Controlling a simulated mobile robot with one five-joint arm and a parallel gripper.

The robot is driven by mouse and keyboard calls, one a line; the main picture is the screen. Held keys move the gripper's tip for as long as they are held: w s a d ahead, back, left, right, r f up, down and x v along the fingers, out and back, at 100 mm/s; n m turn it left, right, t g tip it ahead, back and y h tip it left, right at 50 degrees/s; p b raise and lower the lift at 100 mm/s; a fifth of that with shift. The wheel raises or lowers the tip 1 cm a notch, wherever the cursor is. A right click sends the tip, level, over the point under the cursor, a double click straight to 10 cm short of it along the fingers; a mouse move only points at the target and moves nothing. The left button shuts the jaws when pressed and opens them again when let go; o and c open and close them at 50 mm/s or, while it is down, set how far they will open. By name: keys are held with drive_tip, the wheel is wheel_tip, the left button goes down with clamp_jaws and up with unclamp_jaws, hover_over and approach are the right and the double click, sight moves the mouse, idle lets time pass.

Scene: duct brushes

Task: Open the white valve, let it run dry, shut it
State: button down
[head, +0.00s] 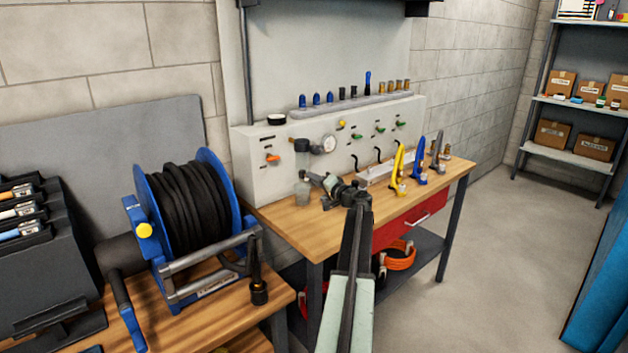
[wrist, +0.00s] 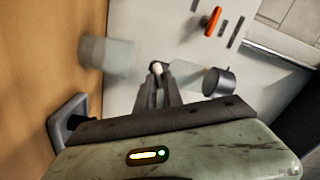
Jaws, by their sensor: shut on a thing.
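The white valve (wrist: 157,68) shows in the wrist view as a small pale knob between my gripper's fingertips. It sits at the end of a clear bowl (wrist: 186,75) that has a dark round cap (wrist: 218,83). My gripper (head: 312,178) reaches to the front of the grey panel in the head view, and its fingers are shut on the white valve (wrist: 157,75). A clear cup (wrist: 105,55) stands on the bench beside the fingers; it also shows in the head view (head: 302,192). I cannot tell how far the valve is turned or whether liquid runs.
The grey panel (head: 248,175) carries an orange lever (head: 272,159), a gauge (head: 328,143) and several green levers. Yellow and blue tools stand at the right of the wooden bench (head: 300,225). A hose reel (head: 190,215) stands at the left.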

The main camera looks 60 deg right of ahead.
drive_tip(key=m, duration=0.5)
drive_tip(key=shift+s+f+m, duration=0.1)
drive_tip(key=shift+f+m, duration=0.1)
drive_tip(key=shift+m, duration=0.1)
idle(0.5)
drive_tip(key=c, duration=1.5)
unclamp_jaws()
drive_tip(key=shift+o, duration=0.2)
drive_tip(key=v, duration=0.7)
drive_tip(key=shift+s+a, duration=0.15)
drive_tip(key=shift+s, duration=0.2)
drive_tip(key=shift+r, duration=0.1)
